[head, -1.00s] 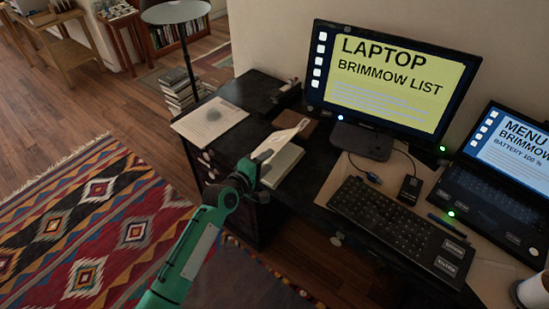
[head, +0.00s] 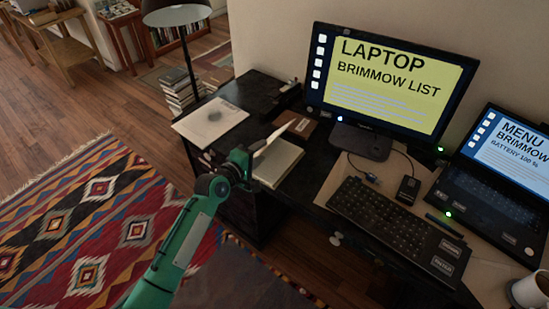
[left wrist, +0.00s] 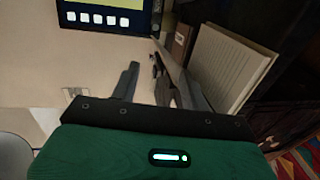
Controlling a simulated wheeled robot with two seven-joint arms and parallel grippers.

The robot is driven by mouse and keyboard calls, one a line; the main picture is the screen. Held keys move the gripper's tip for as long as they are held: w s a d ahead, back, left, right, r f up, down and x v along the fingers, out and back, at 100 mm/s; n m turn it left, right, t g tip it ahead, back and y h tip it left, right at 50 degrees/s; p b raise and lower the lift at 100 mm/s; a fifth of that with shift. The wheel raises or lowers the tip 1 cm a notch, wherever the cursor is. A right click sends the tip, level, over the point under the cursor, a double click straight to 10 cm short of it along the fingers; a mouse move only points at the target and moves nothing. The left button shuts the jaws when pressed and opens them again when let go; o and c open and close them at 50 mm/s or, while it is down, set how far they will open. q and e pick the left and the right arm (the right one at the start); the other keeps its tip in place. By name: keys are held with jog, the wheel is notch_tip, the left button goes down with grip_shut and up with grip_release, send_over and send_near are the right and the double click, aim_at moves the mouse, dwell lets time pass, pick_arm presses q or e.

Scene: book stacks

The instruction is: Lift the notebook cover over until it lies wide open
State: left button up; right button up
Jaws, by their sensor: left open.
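The notebook (head: 281,164) lies on the dark desk, left of the monitor, with its pale page block showing. A thin pale strip (head: 276,136), which looks like its cover seen nearly edge-on, stands raised along the notebook's far-left side. My left gripper (head: 250,156) is at the near end of that strip, at the notebook's left. In the left wrist view its fingers (left wrist: 150,80) are apart, and the pale ridged notebook (left wrist: 230,66) shows beyond the right finger. Whether a finger touches the cover I cannot tell. My right gripper is not in view.
A loose sheet (head: 210,121) lies left of the notebook near the desk's edge. A brown item (head: 302,125) lies behind it. The monitor (head: 390,78), keyboard (head: 398,215) and laptop (head: 505,165) fill the right side. A lamp (head: 177,14) stands behind.

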pick_arm(q)
jog(key=shift+w+a+r, duration=0.15)
jog(key=shift+r, duration=0.05)
jog(key=shift+w+a+r, duration=0.55)
jog(key=shift+a+r, duration=0.1)
jog(key=shift+a, duration=0.15)
jog(key=shift+a+r, duration=0.1)
jog(key=shift+w+a+r, duration=0.45)
jog(key=shift+w+a, duration=0.15)
jog(key=shift+a, duration=0.2)
jog(key=shift+a, duration=0.1)
